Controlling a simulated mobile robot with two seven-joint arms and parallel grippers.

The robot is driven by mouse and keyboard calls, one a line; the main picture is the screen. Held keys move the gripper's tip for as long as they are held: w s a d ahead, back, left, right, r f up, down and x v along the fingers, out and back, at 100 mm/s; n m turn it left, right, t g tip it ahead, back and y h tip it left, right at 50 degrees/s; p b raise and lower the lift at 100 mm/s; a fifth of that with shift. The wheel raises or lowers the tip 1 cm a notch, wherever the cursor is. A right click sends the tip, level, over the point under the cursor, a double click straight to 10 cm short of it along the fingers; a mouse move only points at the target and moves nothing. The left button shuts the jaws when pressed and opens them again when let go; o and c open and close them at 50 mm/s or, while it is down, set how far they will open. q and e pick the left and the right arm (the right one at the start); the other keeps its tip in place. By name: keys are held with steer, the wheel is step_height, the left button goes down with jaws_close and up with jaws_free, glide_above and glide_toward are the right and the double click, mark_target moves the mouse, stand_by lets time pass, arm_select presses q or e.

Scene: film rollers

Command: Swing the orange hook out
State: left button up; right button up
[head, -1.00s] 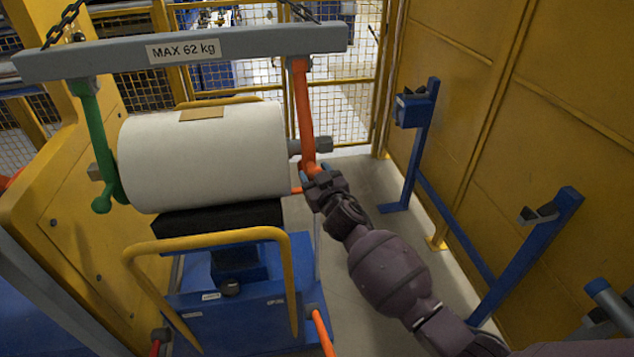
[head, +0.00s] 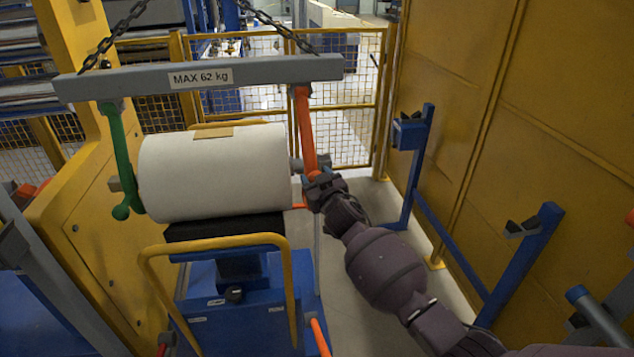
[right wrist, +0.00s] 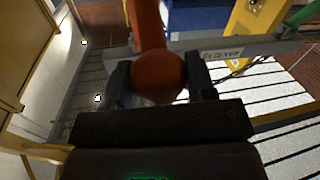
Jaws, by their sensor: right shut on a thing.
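The orange hook (head: 306,125) hangs from the right end of the grey lifting beam (head: 255,72), beside the right end of the white film roll (head: 215,172). My right gripper (head: 318,180) is shut on the hook's lower end. In the right wrist view the hook's round orange knob (right wrist: 158,76) sits between the two dark fingers. The green hook (head: 121,150) hangs at the beam's left end, by the roll's left end. The roll's grey shaft end (head: 296,165) shows close to the orange hook, but the gripper partly hides whether they touch. My left gripper is not in view.
The roll rests on a black cradle on a blue cart (head: 245,285) with a yellow handle (head: 215,243). A blue rack (head: 440,205) stands along the yellow wall at right. Bare floor lies between cart and rack. Chains (head: 270,22) hold the beam.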

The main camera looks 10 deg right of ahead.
steer(key=shift+w+r, duration=0.1)
steer(key=shift+r, duration=0.25)
steer(key=o, duration=1.2)
steer(key=shift+f, duration=0.1)
steer(key=shift+o, duration=0.2)
steer(key=shift+f, duration=0.1)
steer(key=shift+s, duration=0.25)
steer(key=s+d, duration=0.2)
steer(key=s, duration=0.8)
steer(key=shift+s+n, duration=0.1)
steer(key=shift+n, duration=0.3)
